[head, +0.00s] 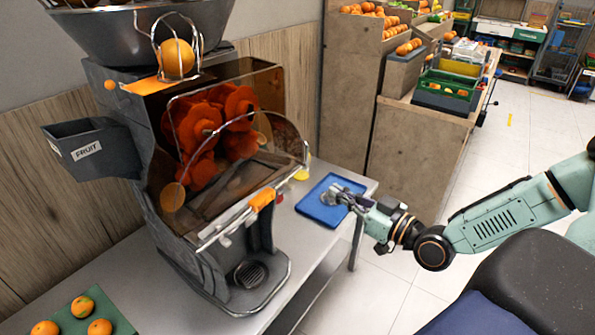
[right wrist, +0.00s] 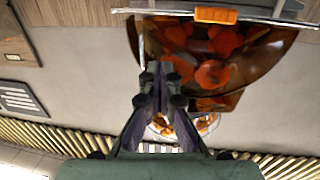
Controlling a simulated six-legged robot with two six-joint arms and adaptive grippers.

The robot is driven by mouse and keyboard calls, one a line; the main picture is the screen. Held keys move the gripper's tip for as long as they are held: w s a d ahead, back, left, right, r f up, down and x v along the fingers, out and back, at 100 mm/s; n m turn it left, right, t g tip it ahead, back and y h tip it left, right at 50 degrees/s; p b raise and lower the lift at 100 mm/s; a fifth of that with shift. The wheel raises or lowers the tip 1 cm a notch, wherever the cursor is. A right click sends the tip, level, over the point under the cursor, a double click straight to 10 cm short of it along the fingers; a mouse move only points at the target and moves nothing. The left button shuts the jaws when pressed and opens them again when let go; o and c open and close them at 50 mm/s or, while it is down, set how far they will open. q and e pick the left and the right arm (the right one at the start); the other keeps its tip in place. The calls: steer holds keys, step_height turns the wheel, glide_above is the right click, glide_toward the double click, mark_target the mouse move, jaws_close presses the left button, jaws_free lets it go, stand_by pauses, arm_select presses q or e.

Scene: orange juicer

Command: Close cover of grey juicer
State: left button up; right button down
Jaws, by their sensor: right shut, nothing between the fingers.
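The grey juicer (head: 125,77) stands on the metal counter at the left, with large orange-red pressing drums (head: 205,120) inside. Its clear brownish cover (head: 225,195) has a metal frame and an orange handle (head: 262,199). In the head view the handle end juts out at the front, above the drip tray, so the cover looks swung open. The upside-down right wrist view shows the cover (right wrist: 262,72) and handle (right wrist: 216,15) at the top. My right gripper (head: 332,194) is shut and empty, right of the cover and apart from it; its fingers show in the wrist view (right wrist: 160,75). My left gripper is out of view.
A blue tray (head: 313,212) lies on the counter below my right gripper. A fruit chute (head: 85,148) sticks out at the juicer's left. Oranges sit on a green board (head: 105,305) at front left. Wooden crates (head: 350,90) stand behind.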

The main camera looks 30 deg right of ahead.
steer(key=b, duration=0.6)
glide_toward(290, 165)
steer(key=w, duration=0.2)
steer(key=x, duration=0.2)
steer(key=b+x, duration=0.1)
steer(key=x, duration=0.1)
steer(key=shift+s+a+f, duration=0.1)
steer(key=shift+a+f, duration=0.15)
steer(key=shift+w+a+r, duration=0.1)
steer(key=shift+w+a, duration=0.05)
steer(key=shift+w, duration=0.1)
steer(key=shift+r, duration=0.25)
steer(key=shift+w, duration=0.1)
